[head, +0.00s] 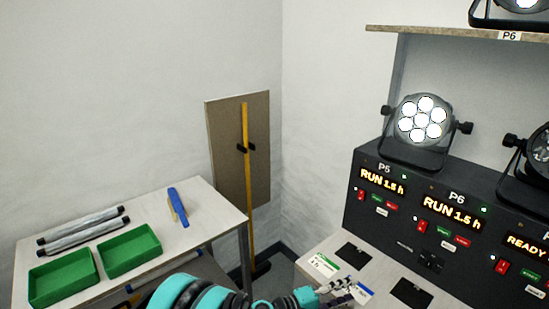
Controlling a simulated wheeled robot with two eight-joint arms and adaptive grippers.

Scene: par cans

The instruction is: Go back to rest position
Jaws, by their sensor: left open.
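My left gripper (343,286) is at the bottom of the head view, over the near edge of the bench (312,252) on the right. My teal arm comes in from the bottom left behind it. The gripper is open, and its small fingertips lie near a white and blue card (365,294). I see nothing held between them. My right gripper is not in the picture.
A dark control panel (400,214) stands on the bench, with a lit par can (421,121) on top. A shelf (440,31) hangs above. A side table (200,210) on the left bears green trays (130,251) and a blue-handled tool (178,204). A board (225,150) leans in the corner.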

